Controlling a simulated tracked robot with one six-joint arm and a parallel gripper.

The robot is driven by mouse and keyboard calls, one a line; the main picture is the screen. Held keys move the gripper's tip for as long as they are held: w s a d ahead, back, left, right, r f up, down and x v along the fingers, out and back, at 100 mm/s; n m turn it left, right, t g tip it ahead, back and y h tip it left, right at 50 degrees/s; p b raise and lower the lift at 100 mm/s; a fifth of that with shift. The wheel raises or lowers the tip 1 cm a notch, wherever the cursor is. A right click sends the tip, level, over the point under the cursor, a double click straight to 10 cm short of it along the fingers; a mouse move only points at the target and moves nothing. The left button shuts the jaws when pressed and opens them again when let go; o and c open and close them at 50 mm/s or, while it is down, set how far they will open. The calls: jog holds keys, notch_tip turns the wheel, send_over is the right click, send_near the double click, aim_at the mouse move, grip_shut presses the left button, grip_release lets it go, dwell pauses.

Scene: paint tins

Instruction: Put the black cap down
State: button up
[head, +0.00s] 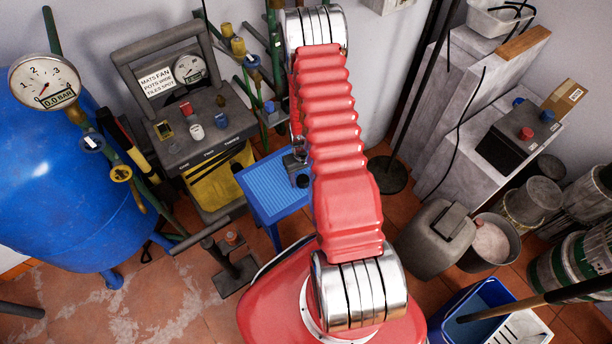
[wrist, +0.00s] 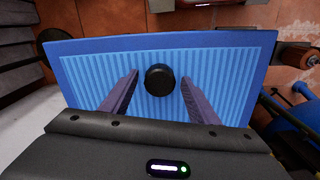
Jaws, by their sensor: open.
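The black cap (wrist: 159,80) sits on the ribbed top of a small blue table (wrist: 235,75) in the wrist view. My gripper (wrist: 159,77) is open, with one finger on each side of the cap and a visible gap to both. In the head view the blue table (head: 258,184) stands left of my red arm. The cap appears there as a small dark round (head: 303,181) below my gripper (head: 297,162), near the table's right side. My arm hides part of the table.
A blue pressure tank (head: 75,190) with a gauge stands at the left. A grey control panel (head: 205,125) with coloured caps or knobs is behind the table. Grey containers (head: 435,238) and buckets stand at the right. The table top around the cap is clear.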

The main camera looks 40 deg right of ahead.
jog(key=shift+r, duration=0.15)
notch_tip(320, 180, up, 12)
dwell(0.9)
dwell(0.4)
notch_tip(320, 180, up, 14)
jog(key=t, duration=0.1)
send_over(303, 179)
jog(key=w+a, duration=0.2)
jog(key=a, duration=0.3)
jog(key=s+a+r+n+t, duration=0.1)
jog(key=a+r, duration=0.4)
jog(key=r, duration=0.6)
jog(key=s+a+r+n+t, duration=0.1)
jog(key=s+a+r+t, duration=0.2)
jog(key=s+a+r, duration=0.9)
jog(key=s+r, duration=0.3)
jog(key=r, duration=0.1)
jog(key=shift+s+r+n+t, duration=0.2)
jog(key=shift+n+t, duration=0.1)
jog(key=shift+n, duration=0.1)
